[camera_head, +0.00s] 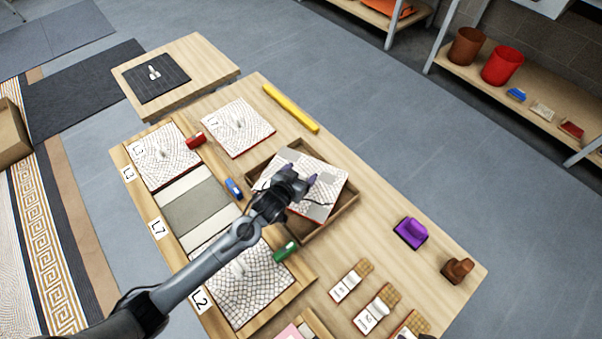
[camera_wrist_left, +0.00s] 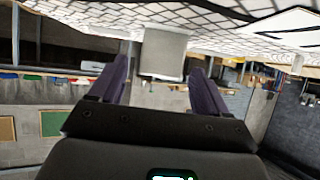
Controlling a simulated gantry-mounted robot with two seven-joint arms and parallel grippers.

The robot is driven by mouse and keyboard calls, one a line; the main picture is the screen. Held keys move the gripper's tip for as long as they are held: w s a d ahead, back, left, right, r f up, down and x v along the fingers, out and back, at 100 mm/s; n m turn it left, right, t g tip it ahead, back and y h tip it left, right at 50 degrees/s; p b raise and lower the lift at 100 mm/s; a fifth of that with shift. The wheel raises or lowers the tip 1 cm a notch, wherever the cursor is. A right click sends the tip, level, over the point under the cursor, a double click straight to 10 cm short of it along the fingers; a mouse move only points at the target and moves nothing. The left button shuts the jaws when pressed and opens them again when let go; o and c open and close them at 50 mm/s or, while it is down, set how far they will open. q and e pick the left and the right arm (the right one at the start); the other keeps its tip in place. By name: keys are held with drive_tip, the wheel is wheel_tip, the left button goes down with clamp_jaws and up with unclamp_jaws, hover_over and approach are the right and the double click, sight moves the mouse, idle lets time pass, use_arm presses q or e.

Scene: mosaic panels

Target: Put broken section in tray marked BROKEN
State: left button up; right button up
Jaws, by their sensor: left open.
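A white mosaic section (camera_head: 328,178) with dark lines across it lies tilted in a brown wooden tray (camera_head: 345,213), partly over its rim. I cannot read any mark on that tray. My left gripper (camera_head: 299,175) is open over the section, with its purple fingers near the surface. In the left wrist view the section's mosaic face (camera_wrist_left: 215,15) fills the top, and a pale grey grip block (camera_wrist_left: 164,53) shows between the open fingers (camera_wrist_left: 160,85), apart from both. My arm hides part of the tray. My right gripper is not clearly in view.
Other mosaic sections stand nearby: one loose (camera_head: 237,127), others in the marked rack (camera_head: 187,258). Red (camera_head: 196,140), blue (camera_head: 234,188) and green (camera_head: 286,250) blocks lie close to the tray. A yellow bar (camera_head: 291,108) lies behind.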

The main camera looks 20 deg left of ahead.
use_arm(q)
drive_tip(key=s+a+r+g+p, duration=0.1)
drive_tip(key=s+r+g, duration=0.1)
drive_tip(key=s, duration=0.8)
drive_tip(key=s+a+r+g+p, duration=0.1)
drive_tip(key=s+r+g, duration=0.1)
drive_tip(key=s, duration=0.9)
drive_tip(key=s+a+r+m+g+p, duration=0.1)
drive_tip(key=s+g, duration=0.3)
drive_tip(key=s, duration=0.7)
drive_tip(key=shift+s+r+g+y+p, duration=0.15)
drive_tip(key=shift+r+g+y+p, duration=0.15)
drive_tip(key=shift+r+y+p, duration=0.25)
drive_tip(key=shift+f, duration=0.1)
